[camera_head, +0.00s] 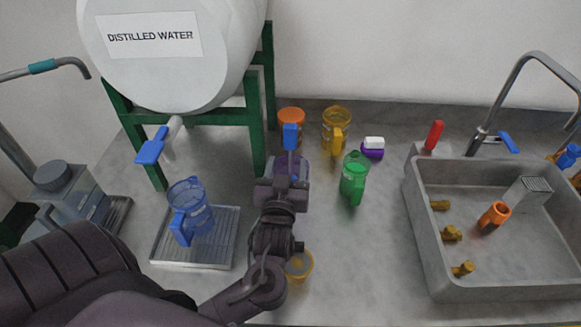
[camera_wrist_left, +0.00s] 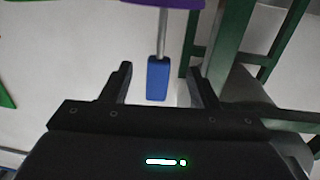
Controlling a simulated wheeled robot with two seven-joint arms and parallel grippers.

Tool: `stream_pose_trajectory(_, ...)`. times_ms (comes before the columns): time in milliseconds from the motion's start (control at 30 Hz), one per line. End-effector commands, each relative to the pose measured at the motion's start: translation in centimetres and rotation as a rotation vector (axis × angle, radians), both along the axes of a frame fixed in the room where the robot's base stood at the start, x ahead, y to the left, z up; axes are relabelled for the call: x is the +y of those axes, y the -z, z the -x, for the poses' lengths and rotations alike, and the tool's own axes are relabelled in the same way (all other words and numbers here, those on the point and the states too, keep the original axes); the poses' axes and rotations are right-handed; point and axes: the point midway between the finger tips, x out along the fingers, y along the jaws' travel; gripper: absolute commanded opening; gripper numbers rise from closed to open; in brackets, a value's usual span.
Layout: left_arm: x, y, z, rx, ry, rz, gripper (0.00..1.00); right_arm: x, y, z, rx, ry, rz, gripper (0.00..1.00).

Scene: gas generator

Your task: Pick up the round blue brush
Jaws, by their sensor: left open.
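A brush with a blue block-shaped handle (camera_head: 291,136) shows just beyond my left gripper in the head view. In the left wrist view its blue handle (camera_wrist_left: 158,80) lies in line with the gap between the fingers, with a thin metal shaft and a purple part at the top edge. My left gripper (camera_head: 289,168) is open, and its fingers (camera_wrist_left: 158,88) show on both sides of the handle with no visible contact. I cannot tell how far the handle lies between them. The brush's head is hidden or unclear. My right gripper is not in view.
An orange jar (camera_head: 291,115) and a yellow jug (camera_head: 337,124) stand behind. A green bottle (camera_head: 354,180) stands right of the gripper. A blue jug (camera_head: 190,207) is on a metal tray (camera_head: 215,252) at left, below the water tank (camera_head: 165,70). The sink (camera_head: 430,215) is right.

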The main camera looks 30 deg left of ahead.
Motion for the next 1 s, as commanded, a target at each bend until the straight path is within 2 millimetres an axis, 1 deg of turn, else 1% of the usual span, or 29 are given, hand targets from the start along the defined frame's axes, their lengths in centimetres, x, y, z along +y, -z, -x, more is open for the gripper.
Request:
stream_pose_trajectory(33,0.3,-0.3,-0.6,-0.001,0.000,-0.003,0.55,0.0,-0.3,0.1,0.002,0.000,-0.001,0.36)
stream_pose_trajectory(167,1.0,-0.9,-1.9,-0.001,-0.002,-0.002,0.55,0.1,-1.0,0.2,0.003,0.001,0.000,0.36)
stream_pose_trajectory(300,1.9,-1.8,-3.8,-0.001,-0.001,-0.003,0.55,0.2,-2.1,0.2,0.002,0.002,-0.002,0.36)
stream_pose_trajectory(400,2.4,-1.4,-5.0,0.000,-0.001,-0.001,0.55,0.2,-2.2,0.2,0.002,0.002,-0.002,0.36)
stream_pose_trajectory(500,2.8,-1.3,-5.5,0.001,-0.001,0.000,0.55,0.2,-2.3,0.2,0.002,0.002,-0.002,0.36)
stream_pose_trajectory(733,2.8,-1.2,-5.6,0.001,-0.001,0.002,0.55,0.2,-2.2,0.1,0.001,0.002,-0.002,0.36)
stream_pose_trajectory(767,2.8,-1.2,-5.6,0.001,-0.001,0.002,0.52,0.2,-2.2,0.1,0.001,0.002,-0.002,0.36)
stream_pose_trajectory(1000,2.8,-1.2,-5.6,0.001,-0.001,0.002,0.20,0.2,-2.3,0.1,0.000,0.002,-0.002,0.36)
